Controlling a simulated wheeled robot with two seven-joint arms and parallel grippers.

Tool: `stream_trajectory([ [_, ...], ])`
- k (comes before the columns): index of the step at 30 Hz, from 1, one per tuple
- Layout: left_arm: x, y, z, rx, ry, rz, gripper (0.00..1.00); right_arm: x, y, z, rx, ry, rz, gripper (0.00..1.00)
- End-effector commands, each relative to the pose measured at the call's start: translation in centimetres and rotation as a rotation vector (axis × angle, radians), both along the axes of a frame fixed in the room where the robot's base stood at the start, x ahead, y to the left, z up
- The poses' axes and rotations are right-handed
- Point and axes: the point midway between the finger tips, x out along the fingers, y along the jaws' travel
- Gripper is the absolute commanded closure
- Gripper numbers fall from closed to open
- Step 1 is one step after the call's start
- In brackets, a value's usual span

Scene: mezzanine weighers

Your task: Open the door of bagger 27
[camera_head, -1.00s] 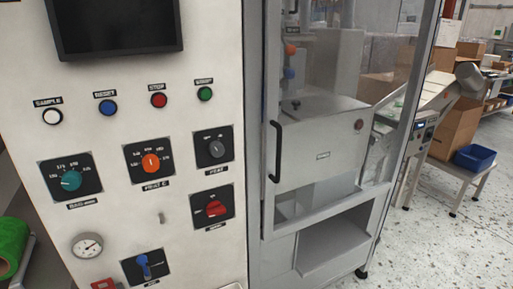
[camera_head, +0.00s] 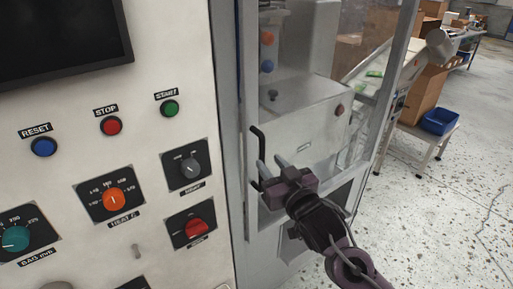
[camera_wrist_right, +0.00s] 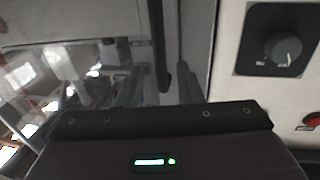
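The bagger's clear door (camera_head: 355,60) in its grey metal frame is shut, right of the white control panel. Its black bar handle (camera_head: 261,145) stands upright on the door's left side; the lower part is partly hidden by my gripper. My right gripper (camera_head: 270,162) is at the handle with its two pale fingers apart. In the right wrist view the handle (camera_wrist_right: 157,50) comes down in line with the gap between the fingers of the gripper (camera_wrist_right: 160,88). I cannot tell whether either finger touches it. My left gripper is not in view.
The white control panel (camera_head: 95,165) with buttons and knobs stands close left of the door, with a dark screen (camera_head: 60,40) above. A blue bin (camera_head: 440,121) on a low table and a conveyor are at the right. The speckled floor at lower right is clear.

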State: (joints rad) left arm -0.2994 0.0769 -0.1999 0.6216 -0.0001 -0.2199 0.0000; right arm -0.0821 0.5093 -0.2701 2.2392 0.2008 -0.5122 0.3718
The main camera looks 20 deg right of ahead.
Motion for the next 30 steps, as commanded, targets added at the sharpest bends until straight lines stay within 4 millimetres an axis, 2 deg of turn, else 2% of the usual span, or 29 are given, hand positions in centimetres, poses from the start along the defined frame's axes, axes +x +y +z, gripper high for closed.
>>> stream_trajectory([
  [3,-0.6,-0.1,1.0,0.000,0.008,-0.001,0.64,2.2,0.3,0.5,0.000,-0.002,-0.001,0.67],
  [9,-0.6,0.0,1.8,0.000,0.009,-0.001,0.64,4.6,0.7,0.2,0.000,0.000,0.000,0.67],
  [20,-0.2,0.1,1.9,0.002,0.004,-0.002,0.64,5.2,0.8,0.0,0.000,0.000,0.001,0.67],
  [28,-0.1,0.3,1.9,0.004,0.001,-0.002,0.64,5.2,0.8,0.0,-0.001,0.000,0.001,1.00],
  [30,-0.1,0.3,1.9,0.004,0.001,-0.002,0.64,5.2,0.8,0.0,-0.001,0.000,0.001,1.00],
])
